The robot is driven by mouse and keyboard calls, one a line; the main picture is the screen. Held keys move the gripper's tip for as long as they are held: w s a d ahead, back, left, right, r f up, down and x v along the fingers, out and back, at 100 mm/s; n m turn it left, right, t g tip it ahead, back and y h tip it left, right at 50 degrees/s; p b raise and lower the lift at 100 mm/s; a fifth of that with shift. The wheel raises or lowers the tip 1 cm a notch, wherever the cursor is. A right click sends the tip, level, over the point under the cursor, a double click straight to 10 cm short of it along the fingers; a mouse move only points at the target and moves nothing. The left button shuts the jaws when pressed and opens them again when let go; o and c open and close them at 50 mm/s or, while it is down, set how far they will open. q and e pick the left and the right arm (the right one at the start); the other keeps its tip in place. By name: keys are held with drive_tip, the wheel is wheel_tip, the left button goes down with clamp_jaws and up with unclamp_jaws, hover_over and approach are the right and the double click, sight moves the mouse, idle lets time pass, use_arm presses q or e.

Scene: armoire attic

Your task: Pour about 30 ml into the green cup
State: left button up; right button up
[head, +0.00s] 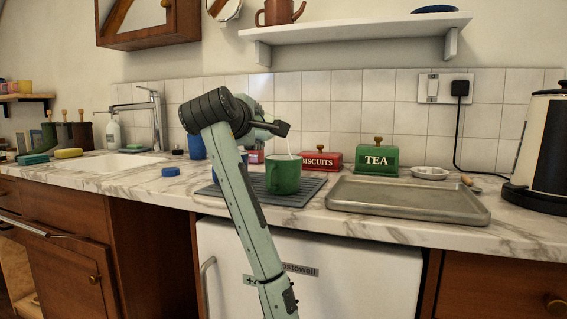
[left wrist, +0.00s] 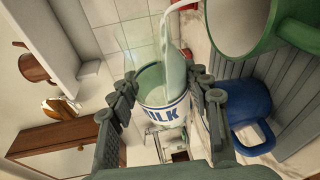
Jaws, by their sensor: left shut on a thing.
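A green cup (head: 283,177) stands upright on the grey ribbed mat (head: 296,199). Its rim and inside also show at the top right of the left wrist view (left wrist: 240,25). My left gripper (head: 278,129) is just above and left of the cup, shut on a milk jug. The jug (left wrist: 163,115) is white with blue lettering and shows between my fingers in the left wrist view; in the head view my gripper largely hides it. A thin white stream (head: 290,148) falls from there into the cup's mouth. My right gripper is not in view.
A blue mug (left wrist: 250,108) stands close by the green cup. A red BISCUITS tin (head: 321,162) and green TEA tin (head: 377,160) stand behind. A metal tray (head: 405,201) lies right of the mat. A blue round lid-like thing (head: 171,171) lies left.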

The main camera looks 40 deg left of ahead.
use_arm(q)
drive_tip(key=shift+a, duration=0.3)
drive_tip(key=shift+s+a+b, duration=0.15)
drive_tip(key=shift+a+b, duration=0.15)
drive_tip(key=shift+a, duration=0.3)
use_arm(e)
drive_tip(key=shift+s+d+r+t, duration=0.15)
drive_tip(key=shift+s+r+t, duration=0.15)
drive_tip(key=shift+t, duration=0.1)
use_arm(q)
drive_tip(key=shift+m+b, duration=0.3)
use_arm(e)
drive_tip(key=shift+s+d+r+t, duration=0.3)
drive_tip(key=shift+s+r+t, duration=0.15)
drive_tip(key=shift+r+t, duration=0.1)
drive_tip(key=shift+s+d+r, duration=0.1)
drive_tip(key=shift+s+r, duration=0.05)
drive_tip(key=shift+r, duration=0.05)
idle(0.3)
